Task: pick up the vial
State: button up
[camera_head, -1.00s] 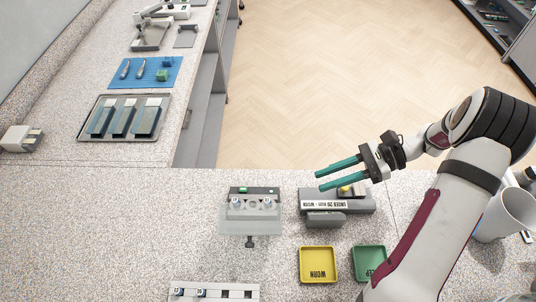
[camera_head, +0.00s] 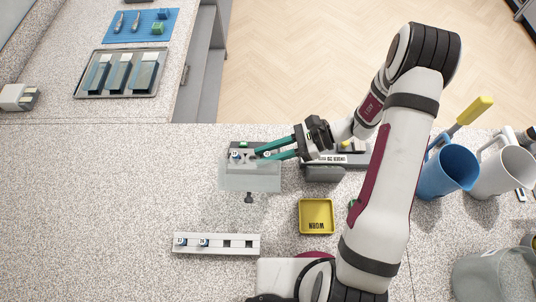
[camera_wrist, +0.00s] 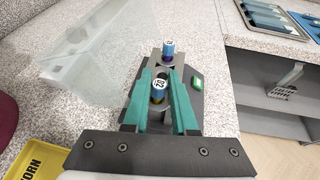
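In the head view, my gripper (camera_head: 264,155) reaches left over a grey fixture (camera_head: 236,146). In the wrist view, my gripper (camera_wrist: 160,82) is open, with one finger on either side of the near vial (camera_wrist: 159,90), which has a numbered white top. I cannot tell whether the fingers touch it. The far vial (camera_wrist: 169,48) stands just beyond the fingertips.
A clear panel (camera_head: 249,178) stands at the fixture's front. A grey labelled device (camera_head: 325,172) lies under my wrist. A yellow tray (camera_head: 316,216) and a white rack (camera_head: 217,244) with two vials are nearer. A blue jug (camera_head: 446,172) stands right.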

grip_shut()
